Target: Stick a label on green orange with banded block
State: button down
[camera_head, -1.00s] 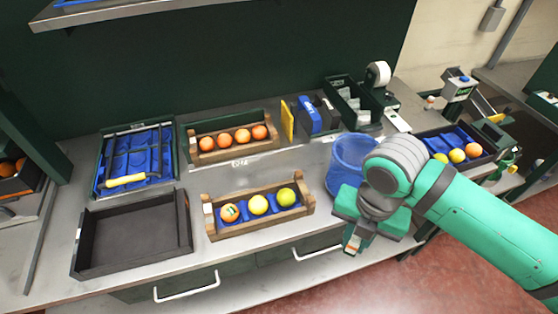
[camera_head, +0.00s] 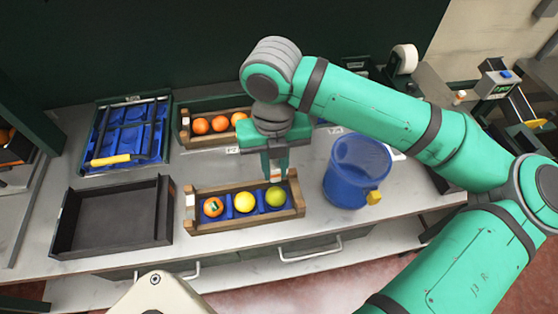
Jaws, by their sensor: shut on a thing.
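My gripper (camera_head: 276,174) points down over the right end of the front wooden crate (camera_head: 245,223). It is shut on a small banded block (camera_head: 276,179), of which only a pale and orange bit shows between the fingers. The green orange (camera_head: 276,196) sits in the crate's right place, right below the block. I cannot tell whether the block touches it. A yellow orange (camera_head: 245,202) is in the middle place.
A blue bin (camera_head: 357,172) stands right of the crate. A second wooden crate with several oranges (camera_head: 200,126) is behind, partly hidden by my arm. An empty dark tray (camera_head: 112,216) and a blue-lined tray (camera_head: 128,133) are at the left.

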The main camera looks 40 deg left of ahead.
aim_at(275, 181)
jog(key=shift+d+f, duration=0.1)
jog(key=shift+f, duration=2.65)
jog(key=shift+f, duration=0.6)
jog(key=shift+r, duration=3.55)
